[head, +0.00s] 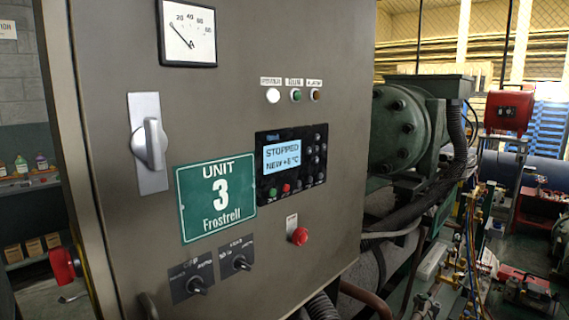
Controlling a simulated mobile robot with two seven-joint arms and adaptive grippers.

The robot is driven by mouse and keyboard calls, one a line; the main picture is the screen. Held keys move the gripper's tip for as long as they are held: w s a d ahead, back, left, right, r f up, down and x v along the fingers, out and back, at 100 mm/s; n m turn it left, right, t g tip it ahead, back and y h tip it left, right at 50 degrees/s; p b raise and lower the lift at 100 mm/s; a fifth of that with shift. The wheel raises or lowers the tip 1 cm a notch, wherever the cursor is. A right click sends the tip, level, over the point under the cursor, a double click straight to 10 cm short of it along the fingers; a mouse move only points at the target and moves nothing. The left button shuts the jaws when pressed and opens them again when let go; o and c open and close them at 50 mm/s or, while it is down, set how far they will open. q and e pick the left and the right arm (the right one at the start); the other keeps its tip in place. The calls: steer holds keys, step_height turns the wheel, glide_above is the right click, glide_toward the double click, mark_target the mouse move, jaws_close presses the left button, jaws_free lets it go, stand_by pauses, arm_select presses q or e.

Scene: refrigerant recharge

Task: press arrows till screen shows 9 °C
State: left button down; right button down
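The controller panel (292,191) is black and set in the front of the grey cabinet. Its lit blue screen (283,155) reads "STOPPED" and, below, "NEW" with what looks like +6 °C; the digit is small. Several small buttons (317,149) sit to the right of the screen, too small to tell which carry arrows. A green button (273,192) and a red button (286,188) are under the screen. Neither of my grippers is in view, and nothing covers the panel.
The cabinet (110,60) also carries a dial gauge (188,34), a tall handle (149,143), indicator lamps (273,95), a red push button (299,236) and two rotary switches (198,284). A green compressor (400,130) and hoses stand at right. The space before the panel looks clear.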

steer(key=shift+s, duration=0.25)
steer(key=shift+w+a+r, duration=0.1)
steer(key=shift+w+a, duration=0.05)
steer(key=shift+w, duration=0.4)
